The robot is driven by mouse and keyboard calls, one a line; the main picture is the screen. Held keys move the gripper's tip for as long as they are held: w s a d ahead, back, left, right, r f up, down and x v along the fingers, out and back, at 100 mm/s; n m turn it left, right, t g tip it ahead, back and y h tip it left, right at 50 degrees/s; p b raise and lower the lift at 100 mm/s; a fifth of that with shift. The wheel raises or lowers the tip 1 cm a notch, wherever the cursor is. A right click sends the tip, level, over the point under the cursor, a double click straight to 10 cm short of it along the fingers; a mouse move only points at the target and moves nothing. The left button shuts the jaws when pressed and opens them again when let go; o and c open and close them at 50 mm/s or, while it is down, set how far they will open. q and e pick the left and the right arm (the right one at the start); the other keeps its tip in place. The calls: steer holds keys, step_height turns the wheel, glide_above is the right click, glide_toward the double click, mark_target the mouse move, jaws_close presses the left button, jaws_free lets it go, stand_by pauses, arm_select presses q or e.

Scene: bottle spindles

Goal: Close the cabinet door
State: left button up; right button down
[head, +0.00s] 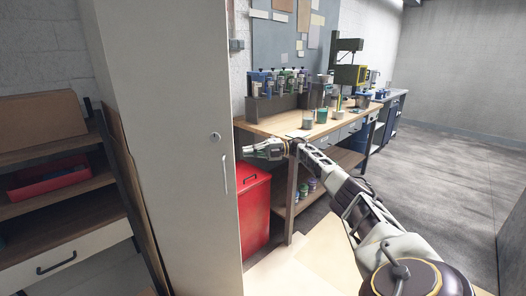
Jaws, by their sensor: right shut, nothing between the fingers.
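The tall grey cabinet (160,120) stands upright left of the middle. Its door (195,215) faces me and carries a round lock (215,136) and a slim vertical handle (225,172) near its right edge. No gap into the cabinet shows, but I cannot tell if the door is fully flush. My right gripper (246,152) is shut and empty, just right of the cabinet's right edge at about lock height. I cannot tell whether it touches the cabinet. My left gripper is not in view.
A wooden workbench (268,125) with bottles, cups and a drill press (349,72) stands behind my right arm. A red bin (255,212) is beside the cabinet. A shelf unit (50,160) stands at left. The floor (440,150) at right is clear.

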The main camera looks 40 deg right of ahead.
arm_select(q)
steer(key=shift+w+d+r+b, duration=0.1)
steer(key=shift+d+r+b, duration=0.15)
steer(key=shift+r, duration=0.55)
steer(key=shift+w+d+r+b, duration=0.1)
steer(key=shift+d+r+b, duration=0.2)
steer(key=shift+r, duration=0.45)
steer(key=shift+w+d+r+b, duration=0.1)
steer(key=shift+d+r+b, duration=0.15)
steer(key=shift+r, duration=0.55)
arm_select(e)
steer(key=v, duration=0.6)
steer(key=shift+w+d, duration=0.3)
steer(key=shift+w, duration=0.05)
